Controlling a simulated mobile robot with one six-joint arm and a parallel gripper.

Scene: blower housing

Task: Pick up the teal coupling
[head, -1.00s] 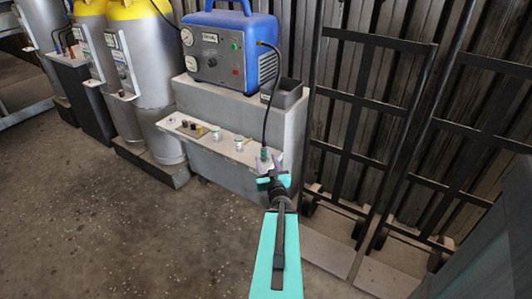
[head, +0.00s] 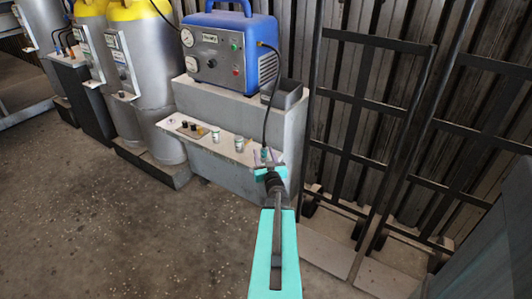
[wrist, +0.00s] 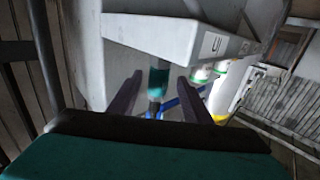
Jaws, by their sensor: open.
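The teal coupling (wrist: 158,80) is at the end of the black hose that comes from the blue machine. In the head view it is a small teal piece (head: 264,154) at the right end of the shelf, partly hidden by my gripper. My gripper (head: 266,160) is open and close to it. In the wrist view the coupling shows between the two open fingers (wrist: 160,77), with a visible gap on each side. I cannot tell whether it is fully between the fingertips in depth.
A pale shelf (head: 182,141) on the grey cabinet holds several small fittings and two white, green-marked containers (head: 215,134) (head: 239,143) left of the coupling. The blue machine (head: 232,52) sits above. Black hand trucks (head: 355,98) stand to the right. The floor in front is clear.

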